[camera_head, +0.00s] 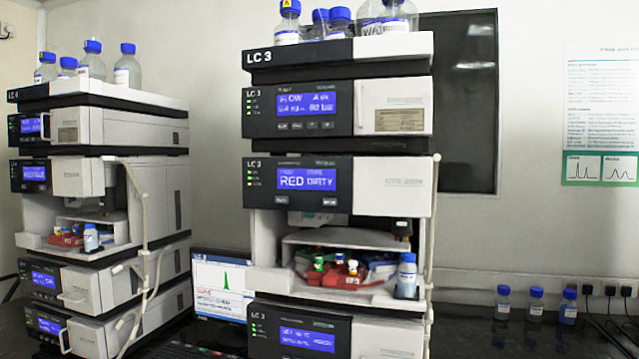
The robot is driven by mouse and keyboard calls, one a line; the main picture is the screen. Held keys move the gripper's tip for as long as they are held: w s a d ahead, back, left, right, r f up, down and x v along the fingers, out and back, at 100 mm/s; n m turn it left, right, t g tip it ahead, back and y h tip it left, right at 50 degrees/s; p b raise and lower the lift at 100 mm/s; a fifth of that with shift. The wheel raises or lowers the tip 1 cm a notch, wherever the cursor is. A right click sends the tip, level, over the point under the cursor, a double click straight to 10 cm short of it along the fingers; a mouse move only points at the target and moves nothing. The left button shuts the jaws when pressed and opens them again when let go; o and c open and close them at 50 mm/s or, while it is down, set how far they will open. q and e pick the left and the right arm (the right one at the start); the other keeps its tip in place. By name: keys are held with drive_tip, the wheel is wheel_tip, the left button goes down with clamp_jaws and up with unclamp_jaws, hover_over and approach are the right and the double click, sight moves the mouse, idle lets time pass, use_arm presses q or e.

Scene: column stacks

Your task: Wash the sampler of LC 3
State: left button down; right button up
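The stack labelled LC 3 (340,55) stands in the middle of the head view. Below that screen is the open sampler bay (345,237). Red, green and white-capped vials (336,266) stand in the bay among coloured racks. A blue-capped bottle (407,275) stands at the bay's right front corner. Neither of my grippers is in view.
A second stack (110,120) stands at the left, with its own open bay and bottles on top. A monitor (222,285) sits between the stacks. Three blue-capped bottles (536,304) stand on the dark bench at the right. A poster (600,112) hangs on the wall.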

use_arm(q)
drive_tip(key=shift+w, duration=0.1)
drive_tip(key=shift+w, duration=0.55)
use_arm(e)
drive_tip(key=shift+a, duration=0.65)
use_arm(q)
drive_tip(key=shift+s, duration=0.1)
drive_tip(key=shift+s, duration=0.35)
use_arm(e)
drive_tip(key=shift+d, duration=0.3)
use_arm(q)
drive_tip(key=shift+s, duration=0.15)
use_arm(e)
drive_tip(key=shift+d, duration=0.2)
